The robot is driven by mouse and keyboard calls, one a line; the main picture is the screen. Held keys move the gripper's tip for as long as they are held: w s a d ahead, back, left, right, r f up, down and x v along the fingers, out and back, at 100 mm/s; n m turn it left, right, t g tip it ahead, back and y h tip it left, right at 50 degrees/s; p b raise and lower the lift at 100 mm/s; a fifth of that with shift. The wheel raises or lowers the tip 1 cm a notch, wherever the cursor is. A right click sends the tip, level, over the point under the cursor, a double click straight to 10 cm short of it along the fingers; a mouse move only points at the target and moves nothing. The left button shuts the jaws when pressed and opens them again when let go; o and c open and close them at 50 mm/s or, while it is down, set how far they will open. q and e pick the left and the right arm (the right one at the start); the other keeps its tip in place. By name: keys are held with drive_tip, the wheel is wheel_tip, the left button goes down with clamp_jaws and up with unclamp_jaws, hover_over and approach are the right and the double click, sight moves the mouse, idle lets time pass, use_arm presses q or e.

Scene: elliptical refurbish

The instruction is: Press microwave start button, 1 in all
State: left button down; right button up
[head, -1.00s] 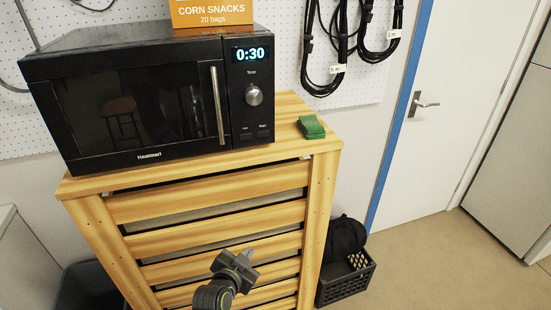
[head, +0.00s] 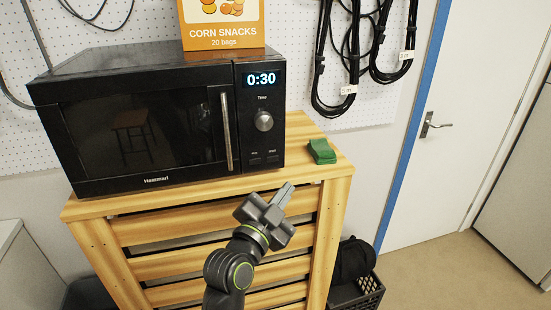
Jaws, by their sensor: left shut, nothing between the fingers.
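A black microwave (head: 150,130) stands on a wooden slatted stand, its door closed and its display (head: 261,79) reading 0:30. Its control panel is on the right, with a round time knob (head: 263,121) and two small buttons below it. The right one of these, the start button (head: 272,155), has a label too small to read surely. My left gripper (head: 285,192) is shut and empty, in front of the stand, below and slightly right of the buttons, apart from the microwave. My right gripper is not in view.
The wooden stand (head: 200,197) has a top edge just behind my gripper. A green object (head: 321,151) lies on its right end. A corn snacks box (head: 221,28) sits on the microwave. Cables (head: 338,60) hang on the pegboard. A black crate (head: 358,292) stands on the floor right of the stand.

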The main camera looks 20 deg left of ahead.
sight(273, 159)
use_arm(q)
drive_tip(key=shift+w+a+p, duration=0.35)
drive_tip(key=shift+w+a, duration=0.5)
drive_tip(key=shift+w, duration=0.35)
drive_tip(key=shift+w+a+p, duration=0.4)
drive_tip(key=shift+w+a, duration=0.4)
drive_tip(key=shift+w, duration=0.45)
drive_tip(key=shift+w+a+p, duration=0.35)
drive_tip(key=shift+w+a, duration=0.5)
drive_tip(key=shift+w, duration=0.35)
drive_tip(key=shift+w+a, duration=0.25)
drive_tip(key=shift+w, duration=0.1)
